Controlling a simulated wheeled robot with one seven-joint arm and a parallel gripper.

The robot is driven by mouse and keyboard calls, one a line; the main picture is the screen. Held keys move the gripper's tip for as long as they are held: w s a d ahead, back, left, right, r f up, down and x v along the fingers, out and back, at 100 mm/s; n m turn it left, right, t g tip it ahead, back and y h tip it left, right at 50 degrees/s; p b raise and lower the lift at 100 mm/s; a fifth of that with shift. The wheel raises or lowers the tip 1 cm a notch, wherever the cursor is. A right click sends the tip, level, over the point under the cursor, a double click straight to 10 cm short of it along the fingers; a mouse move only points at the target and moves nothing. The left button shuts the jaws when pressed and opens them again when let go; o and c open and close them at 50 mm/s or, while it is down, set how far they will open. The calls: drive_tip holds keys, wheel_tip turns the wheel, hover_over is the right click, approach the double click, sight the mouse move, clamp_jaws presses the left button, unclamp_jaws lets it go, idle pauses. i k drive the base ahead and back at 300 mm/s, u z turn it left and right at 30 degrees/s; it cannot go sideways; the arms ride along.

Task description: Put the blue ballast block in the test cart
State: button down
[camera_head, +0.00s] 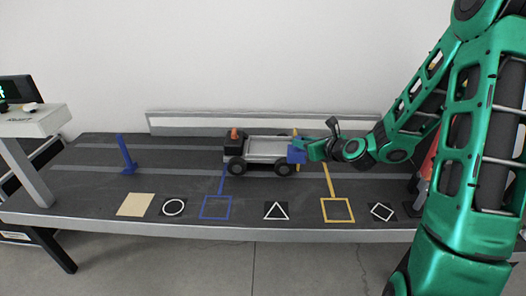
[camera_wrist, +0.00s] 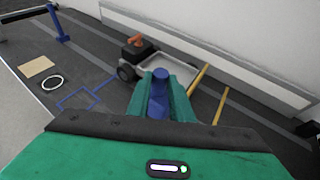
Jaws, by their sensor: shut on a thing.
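The test cart (camera_head: 266,150) stands on the dark table, with a black front end, an orange knob and a silver open bed. It also shows in the wrist view (camera_wrist: 178,67), beyond my fingers. My gripper (camera_head: 301,152) is at the right end of the cart in the head view, shut on the blue ballast block (camera_head: 295,155). In the wrist view the block (camera_wrist: 158,92) sits between my two green fingers (camera_wrist: 160,95). The block appears in front of the cart's near right edge; I cannot tell its height over the bed. The bed looks empty where it shows.
A blue post (camera_head: 126,155) stands at the left of the table (camera_head: 100,180). Blue and yellow taped squares, a beige square (camera_head: 135,204) and black cards with white shapes lie along the front edge. A low pale rail (camera_head: 200,121) runs behind the cart.

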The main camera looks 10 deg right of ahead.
sight(271, 149)
drive_tip(key=i, duration=1.05)
drive_tip(key=z, duration=0.1)
